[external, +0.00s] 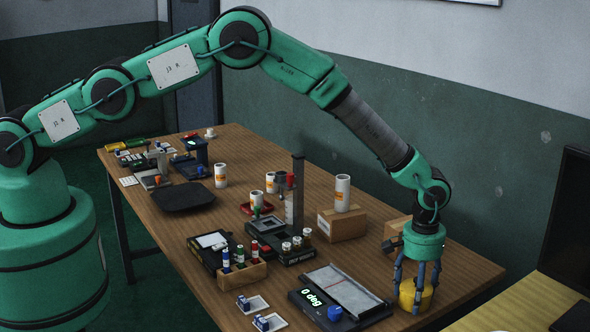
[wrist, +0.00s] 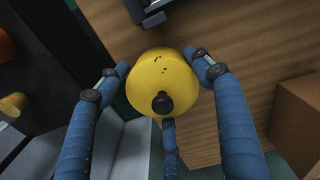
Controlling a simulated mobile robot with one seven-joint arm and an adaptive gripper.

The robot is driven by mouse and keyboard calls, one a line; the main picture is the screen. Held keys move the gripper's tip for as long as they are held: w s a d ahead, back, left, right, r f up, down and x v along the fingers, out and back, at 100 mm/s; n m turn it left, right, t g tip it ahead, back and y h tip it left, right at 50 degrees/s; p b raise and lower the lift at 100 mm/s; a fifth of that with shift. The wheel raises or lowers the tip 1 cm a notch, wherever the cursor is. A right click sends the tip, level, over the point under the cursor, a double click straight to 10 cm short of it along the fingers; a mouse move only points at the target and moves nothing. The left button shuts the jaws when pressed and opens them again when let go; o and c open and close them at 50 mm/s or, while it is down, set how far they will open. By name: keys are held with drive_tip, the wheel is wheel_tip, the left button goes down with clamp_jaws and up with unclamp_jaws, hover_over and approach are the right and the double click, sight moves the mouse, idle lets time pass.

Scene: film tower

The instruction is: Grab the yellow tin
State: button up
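The yellow tin (external: 424,297) is a short round tin near the front right edge of the table in the external view. In the wrist view the tin (wrist: 155,80) shows a yellow top with a black knob and small dark marks. My gripper (external: 417,293) points down over it, with blue fingers around its sides. In the wrist view the fingertips of my gripper (wrist: 160,75) lie at the tin's edges on the left, right and bottom. I cannot tell whether they press on it. The tin's underside is hidden.
A flat device with a "0 deg" display (external: 335,295) lies just left of the tin. A cardboard box (external: 341,224) bears a white cylinder (external: 342,190). A wooden rack (external: 242,275) holds several small bottles. A dark monitor (external: 572,225) stands at the right.

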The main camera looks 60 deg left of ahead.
drive_tip(key=c, duration=1.2)
drive_tip(key=shift+c, duration=0.4)
drive_tip(key=shift+r, duration=0.15)
drive_tip(key=shift+r, duration=1.75)
drive_tip(key=s+a, duration=0.2)
drive_tip(key=s, duration=0.2)
drive_tip(key=s+a+r, duration=0.1)
drive_tip(key=s+a, duration=0.2)
drive_tip(key=s, duration=0.2)
drive_tip(key=s+a+p, duration=0.1)
drive_tip(key=s+a, duration=0.2)
drive_tip(key=s, duration=0.1)
drive_tip(key=shift+s+a+r, duration=0.15)
drive_tip(key=shift+s+a, duration=0.1)
